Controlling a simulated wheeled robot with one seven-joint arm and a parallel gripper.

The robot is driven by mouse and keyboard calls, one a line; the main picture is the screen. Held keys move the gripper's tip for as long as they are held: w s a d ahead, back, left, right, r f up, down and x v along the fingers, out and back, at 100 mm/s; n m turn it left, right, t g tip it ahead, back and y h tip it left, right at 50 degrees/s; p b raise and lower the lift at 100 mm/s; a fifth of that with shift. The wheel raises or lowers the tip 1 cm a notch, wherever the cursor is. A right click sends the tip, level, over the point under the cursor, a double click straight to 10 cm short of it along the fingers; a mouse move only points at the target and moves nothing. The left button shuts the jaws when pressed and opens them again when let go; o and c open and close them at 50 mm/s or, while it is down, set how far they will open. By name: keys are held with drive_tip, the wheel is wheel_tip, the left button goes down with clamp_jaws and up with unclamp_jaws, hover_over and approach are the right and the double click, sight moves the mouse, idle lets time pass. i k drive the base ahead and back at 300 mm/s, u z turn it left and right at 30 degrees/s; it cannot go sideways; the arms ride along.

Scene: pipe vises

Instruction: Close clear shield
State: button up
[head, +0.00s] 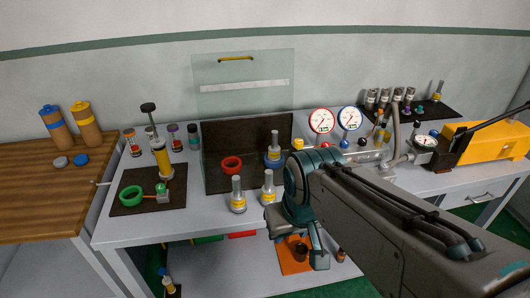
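The clear shield (243,101) is a transparent panel with a white strip across it and a yellow handle (236,59) at its top edge. It stands raised upright against the wall, above and behind a dark open-fronted bay (220,136) on the grey bench. My gripper (318,262) hangs low at the front of the bench, right of and well below the shield, touching neither shield nor handle. Its fingers are small and partly hidden by my arm, so their opening does not show clearly.
The bay holds a red ring (231,165) and a bottle (275,147) in a blue ring. Two bottles (238,195) (268,188) stand at the front edge. Gauges (321,120) and a yellow pump (487,138) stand right. A green ring (131,195) lies left.

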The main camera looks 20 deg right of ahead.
sight(206, 88)
drive_tip(key=z, duration=0.1)
drive_tip(key=i, duration=1)
